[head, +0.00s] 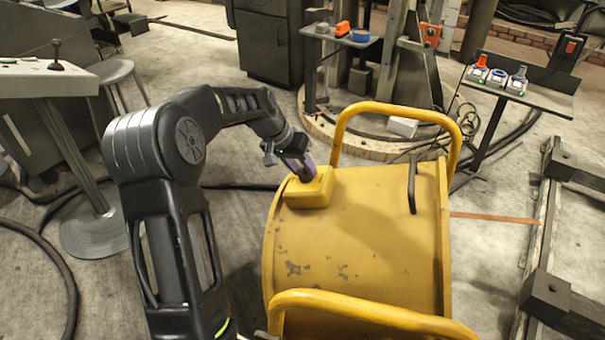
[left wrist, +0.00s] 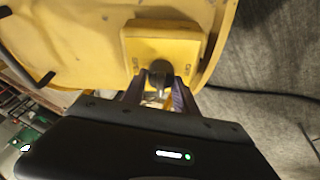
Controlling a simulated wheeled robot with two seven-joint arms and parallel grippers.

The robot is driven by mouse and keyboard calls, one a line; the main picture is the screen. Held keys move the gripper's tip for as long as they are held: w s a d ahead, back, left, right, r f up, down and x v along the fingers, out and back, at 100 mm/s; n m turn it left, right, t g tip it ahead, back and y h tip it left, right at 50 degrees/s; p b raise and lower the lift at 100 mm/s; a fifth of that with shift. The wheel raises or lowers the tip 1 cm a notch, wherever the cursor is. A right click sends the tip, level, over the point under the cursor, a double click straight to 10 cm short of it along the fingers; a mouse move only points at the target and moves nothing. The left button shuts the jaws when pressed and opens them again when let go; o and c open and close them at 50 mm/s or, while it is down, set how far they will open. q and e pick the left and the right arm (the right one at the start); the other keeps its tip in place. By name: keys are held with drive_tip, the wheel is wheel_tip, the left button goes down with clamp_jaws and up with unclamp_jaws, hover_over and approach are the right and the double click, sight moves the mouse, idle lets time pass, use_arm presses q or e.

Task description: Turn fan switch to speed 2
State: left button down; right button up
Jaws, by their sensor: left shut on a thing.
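The fan is a big yellow drum (head: 350,235) with tube handles, lying in the middle of the head view. Its yellow switch box (head: 308,192) sits on the drum's upper left edge, and it also shows in the left wrist view (left wrist: 190,40). A dark round knob (left wrist: 161,68) sticks out of the box face. My left gripper (head: 305,174) is at the box, and in the left wrist view its fingers (left wrist: 158,88) are shut on the knob. Small marks flank the knob, too blurred to read. The fingers hide part of the knob. My right gripper is not in view.
A yellow tube handle (head: 400,112) rises just right of my left gripper, and another handle (head: 370,311) is at the front. A stool (head: 115,70) and a white-topped console (head: 45,80) stand at left. Dark cables lie on the floor.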

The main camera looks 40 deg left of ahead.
use_arm(q)
drive_tip(key=shift+f, duration=0.1)
idle(0.4)
drive_tip(key=c, duration=0.9)
unclamp_jaws()
drive_tip(key=shift+c, duration=0.2)
drive_tip(key=v, duration=0.8)
